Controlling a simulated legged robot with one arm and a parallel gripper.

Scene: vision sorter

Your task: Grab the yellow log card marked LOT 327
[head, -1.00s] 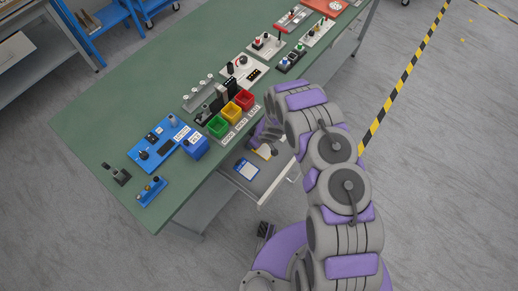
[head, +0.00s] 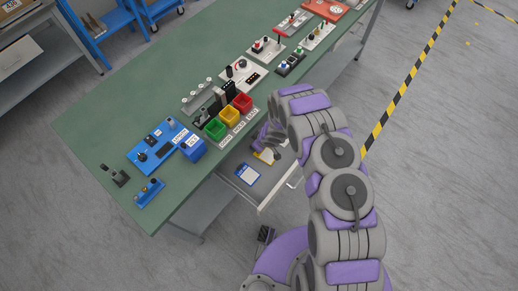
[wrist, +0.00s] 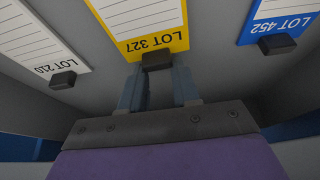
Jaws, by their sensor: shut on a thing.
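The yellow log card marked LOT 327 (wrist: 145,30) lies in the middle of the wrist view, its lined white face showing and its far end cut off by the frame. A dark tab (wrist: 157,60) sits at its near edge. My gripper (wrist: 157,78) is shut on this tab, one finger on each side. In the head view the yellow card (head: 267,156) shows in the open drawer, partly hidden by my gripper (head: 268,146).
A white LOT 210 card (wrist: 40,40) lies to the left, and a blue LOT 452 card (wrist: 275,25) to the right. The blue card (head: 247,174) also shows in the drawer (head: 268,187). The green bench (head: 110,110) stands over the drawer, with red, yellow and green bins (head: 231,114).

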